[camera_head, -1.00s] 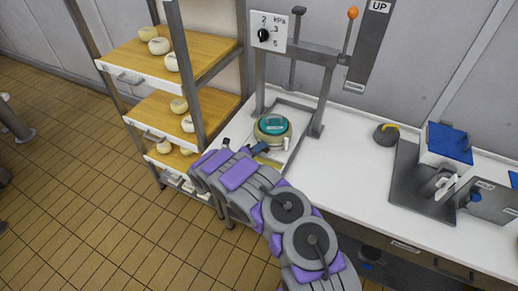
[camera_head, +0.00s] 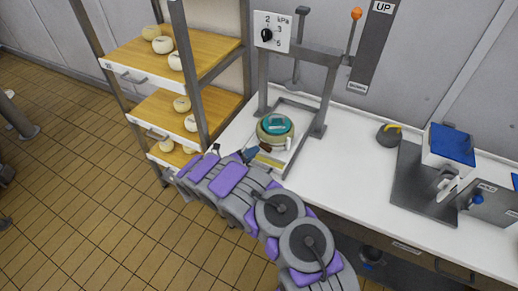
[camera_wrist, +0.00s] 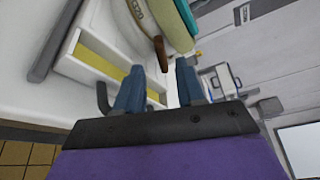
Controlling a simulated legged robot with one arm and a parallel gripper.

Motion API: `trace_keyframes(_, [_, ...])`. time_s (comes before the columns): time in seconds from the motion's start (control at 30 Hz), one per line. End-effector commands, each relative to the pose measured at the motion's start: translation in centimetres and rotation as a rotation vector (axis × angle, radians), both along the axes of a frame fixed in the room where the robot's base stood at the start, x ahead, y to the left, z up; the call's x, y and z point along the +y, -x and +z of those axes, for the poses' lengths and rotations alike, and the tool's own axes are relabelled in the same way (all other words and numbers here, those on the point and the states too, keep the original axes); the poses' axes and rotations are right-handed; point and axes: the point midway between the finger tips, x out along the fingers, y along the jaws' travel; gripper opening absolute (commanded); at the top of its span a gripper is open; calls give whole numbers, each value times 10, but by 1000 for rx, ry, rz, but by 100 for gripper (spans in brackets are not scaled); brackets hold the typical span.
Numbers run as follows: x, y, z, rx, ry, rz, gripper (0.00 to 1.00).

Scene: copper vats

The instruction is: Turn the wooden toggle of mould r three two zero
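The brown wooden toggle (camera_wrist: 160,52) hangs on that wall, just beyond and between my fingertips. My gripper (camera_wrist: 158,72) has its two blue fingers apart with nothing between them, and I see no contact with the toggle. In the head view my gripper (camera_head: 250,155) is beside the mould, at its front left.
A press frame (camera_head: 326,95) with a kPa dial (camera_head: 271,32) and an orange-knobbed lever (camera_head: 356,14) stands over the mould. A shelf rack (camera_head: 185,90) with cheeses is close on the left. A grey weight (camera_head: 388,136) and a blue-topped box (camera_head: 450,145) are on the right.

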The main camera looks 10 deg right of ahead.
Motion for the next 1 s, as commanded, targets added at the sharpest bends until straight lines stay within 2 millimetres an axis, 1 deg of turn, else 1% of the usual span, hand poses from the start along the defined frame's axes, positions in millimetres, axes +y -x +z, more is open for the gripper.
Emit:
trace_keyframes(0.03, [12,6,3,-1,-1,5,38])
trace_keyframes(0.3, [60,38,11,-1,0,2,38])
trace_keyframes(0.4, [75,47,13,1,0,4,38])
trace_keyframes(0.5, [86,54,14,1,0,2,38])
trace_keyframes(0.7, [95,62,16,1,1,-1,38])
trace_keyframes(0.97, [96,62,16,0,0,-2,38])
trace_keyframes(1.0, [96,62,16,0,0,-2,40])
